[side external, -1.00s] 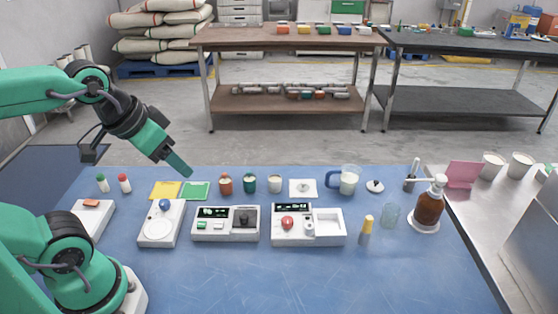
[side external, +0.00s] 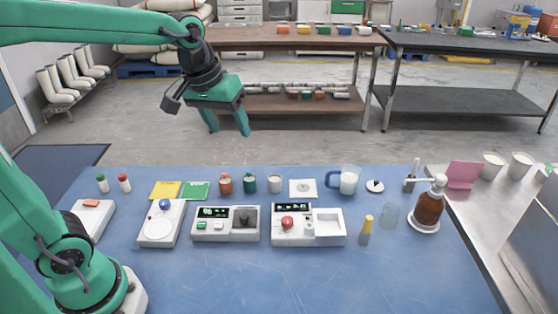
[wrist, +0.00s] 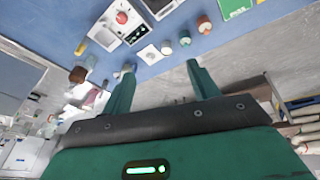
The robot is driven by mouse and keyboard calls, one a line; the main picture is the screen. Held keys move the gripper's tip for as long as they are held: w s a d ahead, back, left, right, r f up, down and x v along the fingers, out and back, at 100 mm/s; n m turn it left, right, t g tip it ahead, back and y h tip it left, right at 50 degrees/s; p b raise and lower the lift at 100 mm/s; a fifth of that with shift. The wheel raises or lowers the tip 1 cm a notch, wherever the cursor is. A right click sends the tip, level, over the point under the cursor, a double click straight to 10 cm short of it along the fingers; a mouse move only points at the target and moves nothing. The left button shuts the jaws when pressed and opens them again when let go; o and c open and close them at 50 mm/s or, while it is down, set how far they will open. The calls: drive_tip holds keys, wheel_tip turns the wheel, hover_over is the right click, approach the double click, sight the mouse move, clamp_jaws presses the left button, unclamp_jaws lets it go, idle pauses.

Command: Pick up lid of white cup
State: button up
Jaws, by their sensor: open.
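A small white cup (side external: 275,184) stands upright in the back row of the blue table, right of a green cup (side external: 249,183) and an orange cup (side external: 225,183). Its top is too small to tell the lid clearly. My gripper (side external: 228,130) is open and empty, high above and behind that row, fingers pointing down. In the wrist view the white cup (wrist: 166,48) shows just beyond the two open fingers (wrist: 161,70), apart from them.
A white square pad (side external: 303,188) lies right of the cup, then a handled jug (side external: 347,181). A white device with a red knob (side external: 308,226) and a scale (side external: 226,223) stand in front. An amber pump bottle (side external: 429,206) stands at right. The front of the blue table (side external: 300,280) is clear.

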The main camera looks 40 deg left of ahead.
drive_tip(key=w+d+f+n+g, duration=0.15)
drive_tip(key=w+f+n, duration=0.35)
drive_tip(key=w, duration=0.8)
drive_tip(key=n+g, duration=0.2)
approach(303, 182)
drive_tip(key=shift+w+d+f+n, duration=0.2)
drive_tip(key=shift+f+n, duration=0.2)
drive_tip(key=shift+f, duration=0.15)
drive_tip(key=shift+a+f, duration=0.2)
drive_tip(key=shift+f, duration=3.65)
drive_tip(key=c, duration=1.1)
